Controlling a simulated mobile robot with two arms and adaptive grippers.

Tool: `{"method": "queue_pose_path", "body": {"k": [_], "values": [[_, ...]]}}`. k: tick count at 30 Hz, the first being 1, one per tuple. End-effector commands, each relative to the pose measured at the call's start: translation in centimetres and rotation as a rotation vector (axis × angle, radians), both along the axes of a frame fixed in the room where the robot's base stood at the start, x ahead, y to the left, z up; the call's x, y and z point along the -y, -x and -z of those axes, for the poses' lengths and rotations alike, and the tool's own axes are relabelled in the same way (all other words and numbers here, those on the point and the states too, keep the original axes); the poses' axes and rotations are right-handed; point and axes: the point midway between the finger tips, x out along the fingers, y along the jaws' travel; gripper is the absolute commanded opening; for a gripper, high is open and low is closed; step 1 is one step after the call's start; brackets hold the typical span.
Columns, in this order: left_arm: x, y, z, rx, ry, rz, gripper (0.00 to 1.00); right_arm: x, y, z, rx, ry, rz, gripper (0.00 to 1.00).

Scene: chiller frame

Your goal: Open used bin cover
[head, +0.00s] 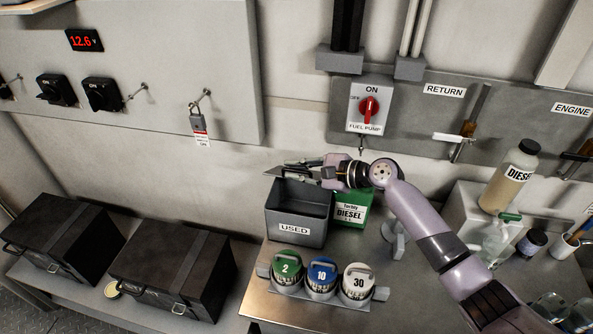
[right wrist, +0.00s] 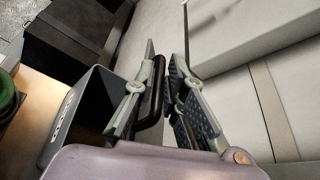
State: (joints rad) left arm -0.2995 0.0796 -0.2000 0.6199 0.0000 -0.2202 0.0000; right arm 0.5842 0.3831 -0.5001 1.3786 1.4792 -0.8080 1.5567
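The used bin (head: 300,238) is a grey box labelled USED, standing at the back left of the metal bench. Its dark inside shows from above, and it also shows at the left of the right wrist view (right wrist: 62,125). My right gripper (head: 300,168) is at the bin's upper back edge. In the right wrist view the fingers of my right gripper (right wrist: 168,75) stand apart, with a dark bent bar (right wrist: 157,92) between them. The cover is mostly hidden by the gripper, so its exact tilt is unclear. My left gripper is not in view.
A green diesel box (head: 352,212) stands right beside the bin. Green, blue and white lidded canisters (head: 321,277) stand in front. Two black boxes (head: 175,265) are at the left. A diesel bottle (head: 508,178) is at the right. The wall with its switch panel is close behind.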

Motion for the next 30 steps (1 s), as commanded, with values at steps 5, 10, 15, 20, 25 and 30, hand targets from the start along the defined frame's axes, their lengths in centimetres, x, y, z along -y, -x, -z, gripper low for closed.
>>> {"method": "queue_pose_path", "body": {"k": [5, 10, 15, 20, 25, 30], "values": [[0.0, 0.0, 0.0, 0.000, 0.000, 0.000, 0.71, -0.1, 0.0, 0.0, -0.002, -0.001, -0.002, 0.26], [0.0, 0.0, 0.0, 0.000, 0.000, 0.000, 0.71, -0.1, 0.1, 0.1, -0.002, 0.000, -0.001, 0.28], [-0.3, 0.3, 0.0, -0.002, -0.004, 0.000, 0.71, 0.1, 0.1, 0.1, -0.003, 0.000, -0.001, 0.28], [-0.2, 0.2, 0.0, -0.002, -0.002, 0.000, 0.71, 1.5, 0.9, -0.4, -0.003, 0.001, 0.000, 0.28], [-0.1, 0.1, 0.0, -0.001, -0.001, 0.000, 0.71, 4.4, 2.7, -1.5, -0.002, 0.003, 0.000, 0.28], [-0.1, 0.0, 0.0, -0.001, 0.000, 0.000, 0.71, 7.2, 4.5, -2.6, -0.003, 0.002, -0.001, 0.28]]}}
